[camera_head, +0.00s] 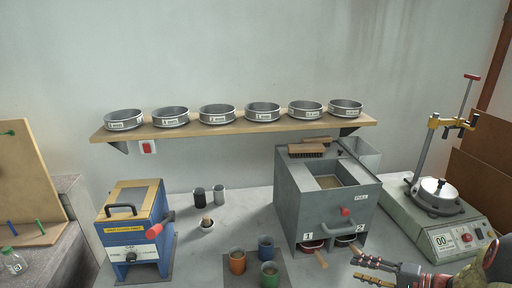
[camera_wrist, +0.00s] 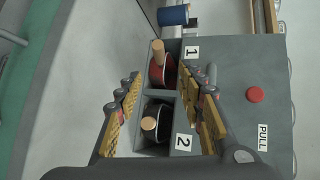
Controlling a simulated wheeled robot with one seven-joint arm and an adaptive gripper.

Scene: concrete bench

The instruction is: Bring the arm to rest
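My gripper (camera_head: 368,271) is at the lower right of the head view, in front of the grey box (camera_head: 292,190). In the wrist view my gripper (camera_wrist: 160,108) has its two fingers wide apart with nothing held between them. Beyond the fingers are the box's two front openings, marked 1 and 2. A red pan (camera_wrist: 160,75) with a wooden handle sits in opening 1. A black pan (camera_wrist: 155,118) with a wooden handle sits in opening 2. Most of my arm is outside the head view.
A green scale-like machine (camera_head: 430,215) with a metal pot stands at right. Several cups sit on a dark mat (camera_head: 285,276) left of the gripper. A blue and yellow device (camera_head: 135,225) stands left. Sieves line the wall shelf (camera_head: 240,127). Bench between blue device and grey box is partly clear.

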